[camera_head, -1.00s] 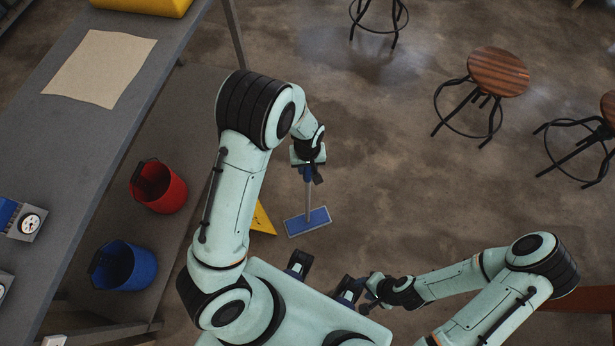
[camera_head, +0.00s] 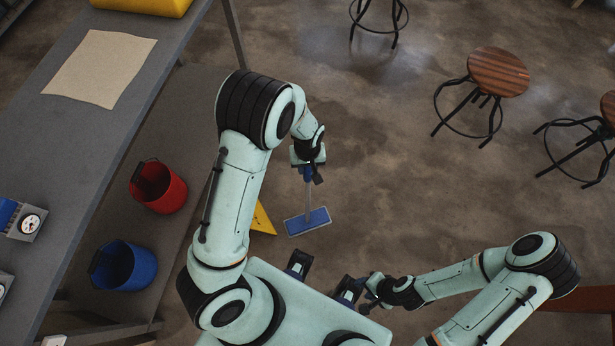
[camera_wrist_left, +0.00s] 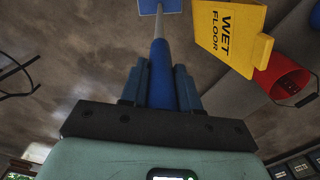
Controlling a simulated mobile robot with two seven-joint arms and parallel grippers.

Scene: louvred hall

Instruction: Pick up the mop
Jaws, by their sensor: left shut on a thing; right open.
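The mop (camera_head: 308,221) has a flat blue rectangular head and a thin grey pole with a blue grip. My left gripper (camera_head: 310,175) is shut on the mop's blue grip, with the head below it over the floor. In the left wrist view the blue grip (camera_wrist_left: 161,75) lies between the two fingers of my left gripper (camera_wrist_left: 160,85), and the pole runs away to the head at the top edge. I cannot tell whether the head touches the floor. My right gripper (camera_head: 368,300) is open and empty, low beside my body.
A yellow wet floor sign (camera_head: 262,220) stands close left of the mop head. A red bucket (camera_head: 158,187) and a blue bucket (camera_head: 124,266) sit by the grey table (camera_head: 85,140) on the left. Stools, one a wooden-topped stool (camera_head: 498,72), stand at the upper right. The middle floor is clear.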

